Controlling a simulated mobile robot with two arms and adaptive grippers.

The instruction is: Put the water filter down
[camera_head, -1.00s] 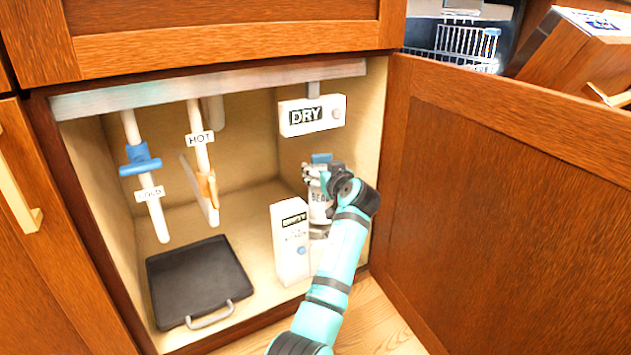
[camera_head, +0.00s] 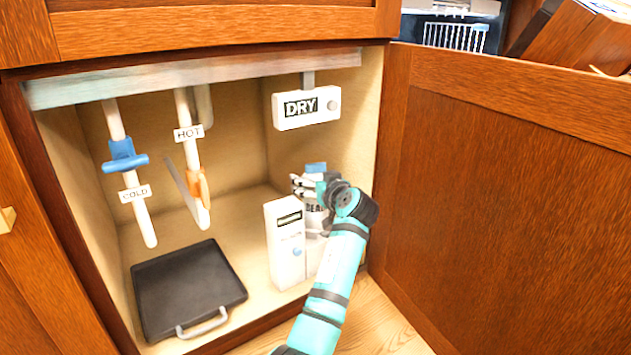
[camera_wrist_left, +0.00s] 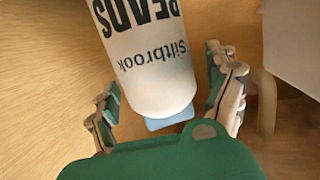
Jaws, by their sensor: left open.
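The likely water filter is a white canister (camera_head: 314,209) with a blue cap, lettered BEADS and Siltbrook. It is inside the open cabinet, behind and right of a white box with a blue button (camera_head: 284,243). My left gripper (camera_head: 309,188) is at the canister's upper part. In the left wrist view the canister (camera_wrist_left: 150,60) lies between the open fingers of my left gripper (camera_wrist_left: 165,105), with a gap visible on the right side. The canister's base is mostly hidden by my arm and the box, so I cannot tell its contact with the cabinet floor. My right gripper is out of view.
A black tray (camera_head: 190,287) lies on the cabinet floor at left. COLD (camera_head: 137,205) and HOT (camera_head: 190,150) pipes hang above it. A DRY box (camera_head: 306,107) hangs at the upper right. The cabinet door (camera_head: 500,190) stands open at right.

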